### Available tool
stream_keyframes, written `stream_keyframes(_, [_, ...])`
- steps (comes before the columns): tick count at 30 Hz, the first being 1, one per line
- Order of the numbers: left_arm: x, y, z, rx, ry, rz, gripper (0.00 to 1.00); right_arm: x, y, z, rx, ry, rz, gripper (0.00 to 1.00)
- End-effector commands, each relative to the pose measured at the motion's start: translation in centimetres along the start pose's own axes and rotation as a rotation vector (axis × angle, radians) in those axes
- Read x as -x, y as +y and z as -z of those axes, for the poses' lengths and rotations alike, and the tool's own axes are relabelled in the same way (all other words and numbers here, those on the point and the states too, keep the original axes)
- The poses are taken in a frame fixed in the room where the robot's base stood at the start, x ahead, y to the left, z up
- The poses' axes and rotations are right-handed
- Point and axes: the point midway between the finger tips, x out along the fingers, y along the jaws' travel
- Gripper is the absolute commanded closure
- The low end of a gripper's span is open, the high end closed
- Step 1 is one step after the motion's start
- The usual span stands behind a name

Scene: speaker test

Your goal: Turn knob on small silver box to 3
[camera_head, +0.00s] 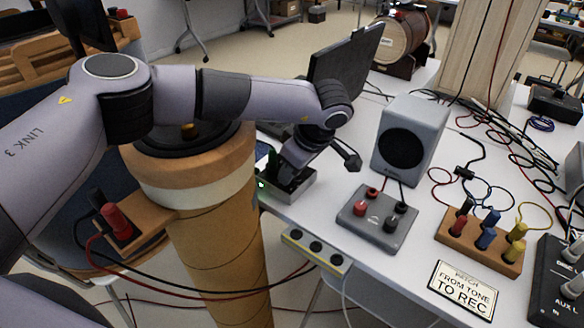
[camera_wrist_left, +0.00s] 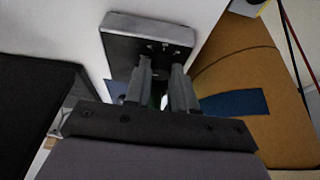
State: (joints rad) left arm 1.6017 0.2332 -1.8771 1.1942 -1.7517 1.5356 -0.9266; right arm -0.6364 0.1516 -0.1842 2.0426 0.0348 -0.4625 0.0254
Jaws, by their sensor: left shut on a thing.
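The small silver box (camera_head: 296,188) stands on the white table near its left edge, beside the laptop. It also shows in the left wrist view (camera_wrist_left: 150,25) as a box with a light rim and a dark face. My left gripper (camera_head: 278,182) reaches down over the box. In the left wrist view its two fingers (camera_wrist_left: 163,98) are close together at the near side of the dark face, shut on the knob. The knob itself is mostly hidden between the fingers, and its setting cannot be read. My right gripper is in neither view.
A dark laptop (camera_head: 345,68) stands behind the gripper. A grey speaker (camera_head: 412,138), a grey terminal box (camera_head: 377,222) and a wooden block with coloured plugs (camera_head: 484,241) stand to the right, with loose cables. A large tan cylinder (camera_head: 212,240) stands left of the table edge.

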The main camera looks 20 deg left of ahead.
Motion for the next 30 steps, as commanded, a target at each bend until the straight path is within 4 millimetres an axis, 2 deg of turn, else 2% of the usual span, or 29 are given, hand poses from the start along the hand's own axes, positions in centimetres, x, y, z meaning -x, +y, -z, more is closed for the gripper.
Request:
stream_keyframes(8, [0.1,0.0,0.0,-0.007,-0.001,-0.005,1.0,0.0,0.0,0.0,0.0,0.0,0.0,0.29])
stream_keyframes(9, [0.1,0.0,0.0,-0.007,-0.001,-0.005,0.72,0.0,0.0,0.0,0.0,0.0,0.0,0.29])
stream_keyframes(11, [0.1,0.0,0.0,-0.007,-0.001,-0.005,0.53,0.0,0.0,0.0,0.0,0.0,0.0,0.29])
stream_keyframes(12, [0.1,0.0,0.0,-0.006,-0.001,-0.004,0.5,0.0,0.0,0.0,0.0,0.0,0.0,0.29])
stream_keyframes(22, [0.5,0.1,0.0,-0.006,-0.001,-0.005,0.5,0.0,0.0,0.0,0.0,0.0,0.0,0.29])
stream_keyframes(30, [4.7,0.1,0.0,-0.007,-0.001,-0.007,0.5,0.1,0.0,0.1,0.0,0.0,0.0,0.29])
